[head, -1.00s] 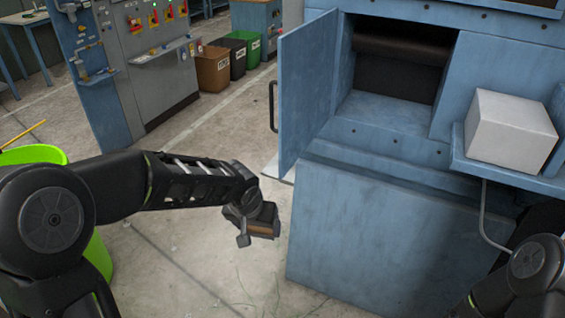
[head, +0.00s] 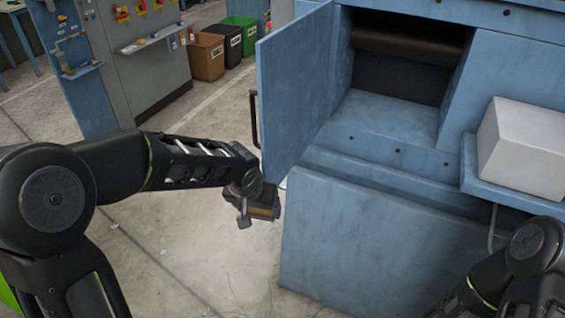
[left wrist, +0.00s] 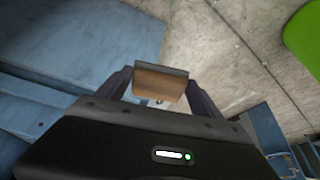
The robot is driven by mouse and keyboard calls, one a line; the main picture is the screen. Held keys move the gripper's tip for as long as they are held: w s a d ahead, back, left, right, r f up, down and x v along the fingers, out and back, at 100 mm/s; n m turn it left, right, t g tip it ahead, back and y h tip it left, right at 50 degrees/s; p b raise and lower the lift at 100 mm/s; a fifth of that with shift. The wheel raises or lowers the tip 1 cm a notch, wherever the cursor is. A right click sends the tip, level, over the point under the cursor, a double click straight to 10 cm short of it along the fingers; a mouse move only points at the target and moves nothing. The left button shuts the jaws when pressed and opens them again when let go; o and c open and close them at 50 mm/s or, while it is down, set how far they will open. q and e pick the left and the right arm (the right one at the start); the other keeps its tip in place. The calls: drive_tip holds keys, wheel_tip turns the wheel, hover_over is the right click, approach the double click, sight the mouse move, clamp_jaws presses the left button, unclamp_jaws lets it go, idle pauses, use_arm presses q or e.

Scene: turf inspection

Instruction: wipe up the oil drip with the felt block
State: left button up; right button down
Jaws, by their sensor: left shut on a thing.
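My left gripper (head: 250,210) is shut on the felt block (head: 262,212), which shows as a brown block with a grey layer along one side. In the left wrist view the felt block (left wrist: 160,82) sits between the two dark fingers. The gripper holds it in the air in front of the blue machine, left of its lower panel. No oil drip can be made out in either view. My right arm shows at the lower right of the head view, but its gripper is out of view.
The blue machine (head: 350,235) stands ahead, its blue door (head: 295,90) swung open beside a dark opening. A white box (head: 522,148) rests on a shelf at the right. Bins, including a green one (head: 240,35), stand at the back. Concrete floor lies clear at left.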

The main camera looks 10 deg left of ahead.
use_arm(q)
drive_tip(key=shift+w+r, duration=0.1)
drive_tip(key=s+f, duration=0.3)
drive_tip(key=f, duration=1.1)
drive_tip(key=shift+s, duration=0.4)
